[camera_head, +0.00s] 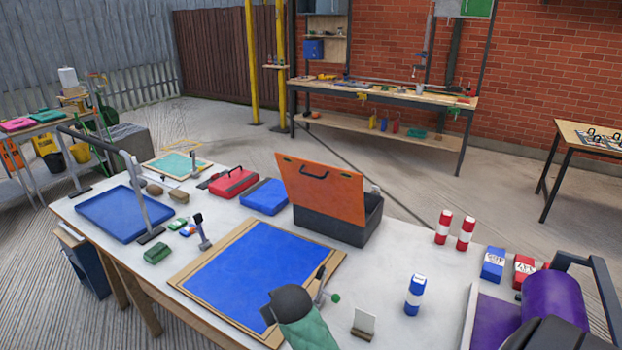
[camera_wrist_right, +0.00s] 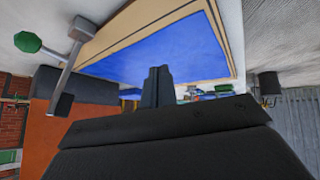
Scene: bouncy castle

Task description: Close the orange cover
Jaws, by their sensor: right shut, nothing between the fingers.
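The orange cover (camera_head: 322,190) stands open, roughly upright, on the dark grey box (camera_head: 335,224) behind the blue board. A dark handle (camera_head: 314,172) is near its upper edge. In the right wrist view, which looks upside down, the orange cover (camera_wrist_right: 72,130) is at the left, apart from the fingers. My right gripper (camera_head: 268,314) comes in from the bottom of the head view, low by the board's near right corner, away from the cover. The wrist view shows its fingers (camera_wrist_right: 158,86) shut and empty. My left gripper is not in view.
A blue case (camera_head: 264,197) is left of the box. Red-white cans (camera_head: 443,227) and a blue-white can (camera_head: 415,295) stand to its right. A purple cylinder (camera_head: 555,300) is lower right.

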